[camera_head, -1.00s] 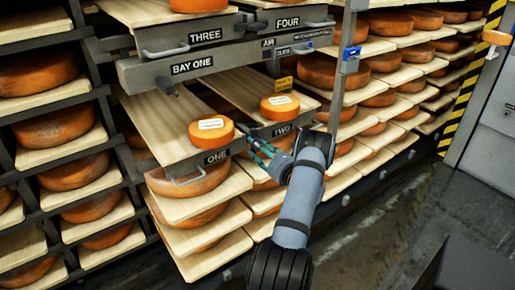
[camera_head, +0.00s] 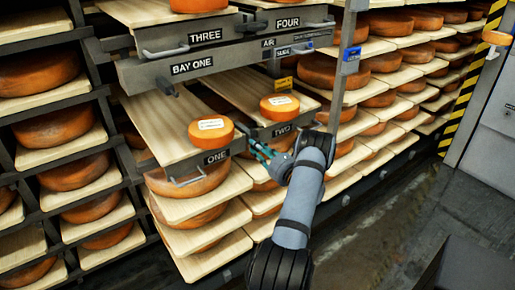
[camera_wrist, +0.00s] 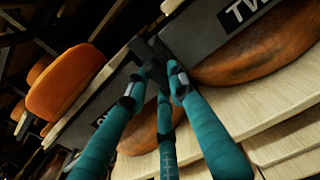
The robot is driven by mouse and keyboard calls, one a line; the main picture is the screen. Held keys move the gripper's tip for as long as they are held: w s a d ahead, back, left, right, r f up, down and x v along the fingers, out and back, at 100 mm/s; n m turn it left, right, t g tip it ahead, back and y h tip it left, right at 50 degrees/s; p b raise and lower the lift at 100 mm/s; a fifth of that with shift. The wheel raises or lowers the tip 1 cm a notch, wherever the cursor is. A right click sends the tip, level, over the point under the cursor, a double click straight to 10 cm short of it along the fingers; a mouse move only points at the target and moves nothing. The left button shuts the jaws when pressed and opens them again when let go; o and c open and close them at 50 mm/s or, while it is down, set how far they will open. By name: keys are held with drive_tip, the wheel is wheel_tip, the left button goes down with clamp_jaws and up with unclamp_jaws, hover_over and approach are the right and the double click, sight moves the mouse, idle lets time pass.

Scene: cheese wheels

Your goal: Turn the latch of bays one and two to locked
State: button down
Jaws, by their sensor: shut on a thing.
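My gripper (camera_head: 258,149) is at the gap between the front of shelf ONE (camera_head: 217,157) and shelf TWO (camera_head: 281,131). In the wrist view its teal fingers (camera_wrist: 155,82) are shut around a dark latch lever (camera_wrist: 145,50) on the grey front rail, beside the TWO label. The fingers partly hide this lever, and its exact angle is hard to tell. I cannot read a locked or unlocked mark on either.
Orange cheese wheels with white labels stand on the boards of ONE (camera_head: 211,129) and TWO (camera_head: 280,107). A pull handle (camera_head: 186,178) projects from shelf ONE. A grey post (camera_head: 345,70) with a blue box rises behind my arm. The floor at right (camera_head: 390,220) is clear.

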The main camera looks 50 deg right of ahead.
drive_tip(key=m+p, duration=0.1)
drive_tip(key=m, duration=0.1)
drive_tip(key=m+p, duration=0.1)
drive_tip(key=m, duration=0.1)
drive_tip(key=shift+r+m, duration=0.2)
drive_tip(key=shift+m, duration=0.2)
drive_tip(key=m+p, duration=0.1)
drive_tip(key=m, duration=0.3)
drive_tip(key=shift+r+m, duration=0.1)
drive_tip(key=shift+m, duration=0.2)
drive_tip(key=m+p, duration=0.1)
drive_tip(key=m, duration=0.3)
drive_tip(key=shift+p, duration=0.3)
drive_tip(key=shift+d+m+p, duration=0.15)
drive_tip(key=shift+m+p, duration=0.15)
drive_tip(key=shift+m, duration=1.9)
drive_tip(key=c, duration=1.5)
unclamp_jaws()
drive_tip(key=shift+r, duration=0.1)
